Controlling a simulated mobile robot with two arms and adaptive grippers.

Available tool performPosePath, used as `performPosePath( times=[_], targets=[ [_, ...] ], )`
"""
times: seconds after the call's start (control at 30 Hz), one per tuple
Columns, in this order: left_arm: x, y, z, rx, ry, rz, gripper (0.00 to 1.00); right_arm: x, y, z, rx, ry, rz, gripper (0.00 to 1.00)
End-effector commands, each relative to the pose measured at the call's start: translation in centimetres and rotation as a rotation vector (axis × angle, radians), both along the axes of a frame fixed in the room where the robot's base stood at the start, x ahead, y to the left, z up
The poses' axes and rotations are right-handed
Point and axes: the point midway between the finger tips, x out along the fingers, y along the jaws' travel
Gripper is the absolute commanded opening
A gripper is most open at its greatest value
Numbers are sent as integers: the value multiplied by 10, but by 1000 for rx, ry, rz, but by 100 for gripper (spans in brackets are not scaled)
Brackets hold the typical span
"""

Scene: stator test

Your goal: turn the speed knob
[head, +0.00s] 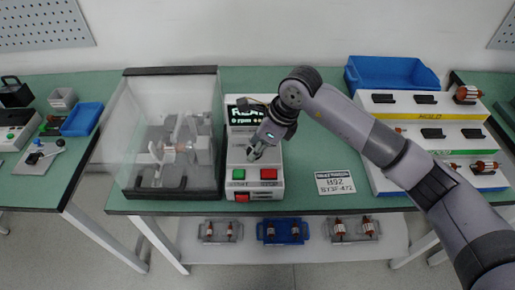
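The white control box (234,155) stands on the green table in the middle of the head view. Its dark display (240,121) shows green text with "0 rpm". A green button (239,174) and a red button (269,174) sit on its lower front. The speed knob cannot be made out; my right gripper covers part of the panel. My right gripper (254,155) points down at the panel between the display and the buttons. Its fingers are too small to tell whether they are open, or touching anything. My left gripper is not in view.
Left of the box is a clear enclosure (170,85) with a fixture inside. A label card (335,182) lies to the right. A stepped rack (428,110) with rotors and a blue bin (388,72) stand further right. Trays (283,238) with rotors lie on the lower shelf.

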Motion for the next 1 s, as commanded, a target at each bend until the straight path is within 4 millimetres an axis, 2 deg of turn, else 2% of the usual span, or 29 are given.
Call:
performPosePath(
  times=[0.03,0.5,0.7,1.0],
  targets=[
    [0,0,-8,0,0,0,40,0,0,-3,-1,-5,-40,7],
    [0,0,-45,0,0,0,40,-2,2,-3,-1,-7,-434,7],
    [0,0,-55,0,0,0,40,-3,3,-1,1,-5,-547,7],
    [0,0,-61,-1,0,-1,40,-4,3,0,0,-2,-625,7]
  ],
)
